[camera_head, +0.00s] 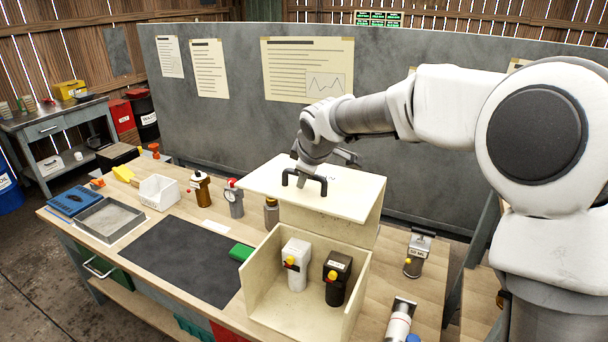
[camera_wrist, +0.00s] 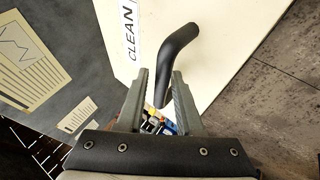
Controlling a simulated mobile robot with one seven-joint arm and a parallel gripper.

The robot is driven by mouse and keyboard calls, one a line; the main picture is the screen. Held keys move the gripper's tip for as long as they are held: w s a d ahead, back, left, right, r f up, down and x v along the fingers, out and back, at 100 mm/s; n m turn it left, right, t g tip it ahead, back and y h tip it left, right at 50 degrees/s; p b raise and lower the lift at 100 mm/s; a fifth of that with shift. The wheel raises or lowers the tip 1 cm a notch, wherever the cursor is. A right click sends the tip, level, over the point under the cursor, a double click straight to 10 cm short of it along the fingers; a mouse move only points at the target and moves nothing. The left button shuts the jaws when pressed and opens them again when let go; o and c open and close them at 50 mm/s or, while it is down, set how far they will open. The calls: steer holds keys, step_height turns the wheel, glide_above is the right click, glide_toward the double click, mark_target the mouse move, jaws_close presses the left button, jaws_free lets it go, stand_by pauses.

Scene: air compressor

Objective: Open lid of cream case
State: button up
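The cream case (camera_head: 257,287) stands on the workbench, and its inside shows from above. Its cream lid (camera_head: 345,193) is raised at the back of the case, with the handle side facing up. A black handle (camera_head: 304,181) is on the lid. In the wrist view the handle (camera_wrist: 180,45) curves down towards the space between my fingers, beside a "CLEAN" label (camera_wrist: 130,32). My gripper (camera_wrist: 160,75) has its fingers apart, with gaps beside the handle. In the head view my gripper (camera_head: 305,166) is at the handle, its fingertips partly hidden.
A white bottle (camera_head: 296,264) and a black bottle (camera_head: 336,278) stand inside the case. A canister (camera_head: 417,254) and a white-and-red can (camera_head: 398,322) are to the right. A grey partition (camera_head: 225,120) stands behind.

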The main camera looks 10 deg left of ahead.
steer(key=shift+o, duration=0.6)
steer(key=b+v, duration=0.1)
steer(key=v, duration=1.6)
steer(key=shift+s, duration=0.2)
steer(key=shift+d, duration=0.15)
